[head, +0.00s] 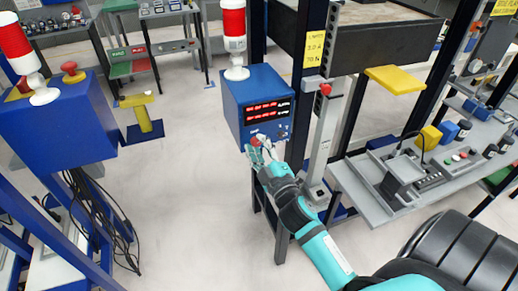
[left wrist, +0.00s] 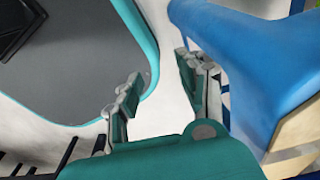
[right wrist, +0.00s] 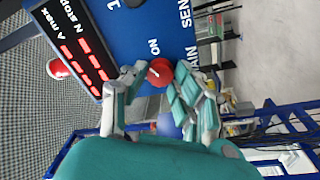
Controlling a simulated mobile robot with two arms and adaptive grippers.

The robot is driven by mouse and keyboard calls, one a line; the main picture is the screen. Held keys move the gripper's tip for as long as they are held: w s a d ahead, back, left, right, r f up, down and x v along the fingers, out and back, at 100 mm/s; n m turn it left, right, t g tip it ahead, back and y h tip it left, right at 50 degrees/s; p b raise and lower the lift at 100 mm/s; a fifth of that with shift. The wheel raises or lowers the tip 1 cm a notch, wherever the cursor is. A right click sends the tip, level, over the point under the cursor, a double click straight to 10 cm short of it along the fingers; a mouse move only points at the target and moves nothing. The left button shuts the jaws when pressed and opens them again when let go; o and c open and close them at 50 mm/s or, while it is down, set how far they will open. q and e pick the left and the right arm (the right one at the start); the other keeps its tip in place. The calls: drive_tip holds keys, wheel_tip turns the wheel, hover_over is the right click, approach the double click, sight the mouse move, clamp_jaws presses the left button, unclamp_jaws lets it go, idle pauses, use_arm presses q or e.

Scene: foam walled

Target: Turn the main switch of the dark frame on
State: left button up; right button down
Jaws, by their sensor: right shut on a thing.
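A blue control box (head: 233,112) with red lit displays is mounted on the dark frame (head: 308,42). Its red round main switch (right wrist: 160,72) has a white mark and sits beside the words ON and MAIN. My right gripper (head: 258,143) is at the lower front of the box. In the right wrist view, my right gripper's fingers (right wrist: 157,84) are closed around the red switch and partly cover the lettering. My left gripper (left wrist: 158,88) is open, with nothing between its fingers; it does not show in the head view.
A red and white beacon (head: 234,28) stands on the box. A grey post with a red knob (head: 325,89) stands right of the box. A grey console table (head: 368,205) is at the right. Another blue box (head: 60,118) stands at the left. Open floor (head: 190,200) lies between.

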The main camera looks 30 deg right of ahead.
drive_tip(key=m+h, duration=0.1)
drive_tip(key=m, duration=0.5)
drive_tip(key=shift+f, duration=0.1)
drive_tip(key=shift+m, duration=0.5)
drive_tip(key=c, duration=1)
unclamp_jaws()
drive_tip(key=shift+p, duration=0.3)
drive_tip(key=v, duration=0.7)
drive_tip(key=shift+s+a, duration=0.1)
drive_tip(key=shift+s, duration=0.15)
